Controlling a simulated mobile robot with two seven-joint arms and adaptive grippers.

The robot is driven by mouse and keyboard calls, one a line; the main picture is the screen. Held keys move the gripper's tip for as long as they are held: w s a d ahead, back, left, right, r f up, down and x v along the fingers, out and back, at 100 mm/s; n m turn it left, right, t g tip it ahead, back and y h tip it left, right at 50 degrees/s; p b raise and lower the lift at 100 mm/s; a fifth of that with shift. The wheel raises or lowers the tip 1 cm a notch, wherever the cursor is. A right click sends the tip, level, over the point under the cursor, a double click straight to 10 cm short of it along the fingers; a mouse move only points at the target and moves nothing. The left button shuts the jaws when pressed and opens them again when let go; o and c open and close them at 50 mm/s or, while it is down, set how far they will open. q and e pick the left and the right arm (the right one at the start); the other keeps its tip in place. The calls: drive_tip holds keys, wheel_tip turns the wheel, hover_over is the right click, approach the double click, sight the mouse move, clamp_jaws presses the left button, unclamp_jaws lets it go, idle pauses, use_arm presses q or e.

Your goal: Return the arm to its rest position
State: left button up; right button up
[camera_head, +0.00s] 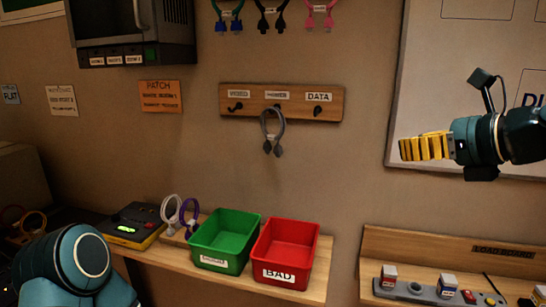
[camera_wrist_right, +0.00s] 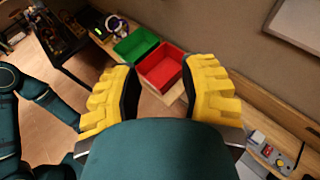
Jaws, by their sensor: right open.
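My right gripper (camera_head: 424,147) is raised at the right of the head view, in front of the white board. In the right wrist view its yellow fingers (camera_wrist_right: 160,92) are spread apart with nothing between them. The red bin marked BAD (camera_wrist_right: 161,68) shows beyond the fingertips, well away from them. My left arm shows as a teal rounded link at the lower left of the head view; its gripper is not in view.
A green bin (camera_head: 225,240) and a red bin (camera_head: 286,253) stand on a wooden shelf. A grey cable (camera_head: 271,130) hangs on the middle of the hook rack (camera_head: 330,104). A tester (camera_head: 135,225) sits left; the load board (camera_head: 450,262) is lower right.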

drive_tip(key=w+a+f+m+g+y, duration=0.2)
drive_tip(key=w+a+f+m, duration=0.55)
drive_tip(key=f, duration=0.45)
drive_tip(key=w+a+f+m+h, duration=0.1)
drive_tip(key=a+f+m, duration=0.2)
drive_tip(key=f+m, duration=0.65)
drive_tip(key=a+f+m, duration=0.3)
drive_tip(key=f+m, duration=0.4)
drive_tip(key=f, duration=0.5)
drive_tip(key=s+f+m+g+h, duration=0.2)
drive_tip(key=s+f+m, duration=0.35)
drive_tip(key=f, duration=0.45)
drive_tip(key=s+f+m+g+h, duration=0.1)
drive_tip(key=s+f+m+g, duration=0.1)
drive_tip(key=s+f+m, duration=0.5)
drive_tip(key=s+a+f+m+g+h, duration=0.1)
drive_tip(key=s+f+m+g, duration=0.3)
drive_tip(key=s+f+m, duration=0.3)
drive_tip(key=s+f, duration=0.3)
drive_tip(key=f, duration=0.1)
drive_tip(key=shift+s+f+m+h, duration=0.2)
drive_tip(key=shift+f+m+h, duration=0.1)
drive_tip(key=shift+m, duration=0.05)
drive_tip(key=shift+a, duration=0.15)
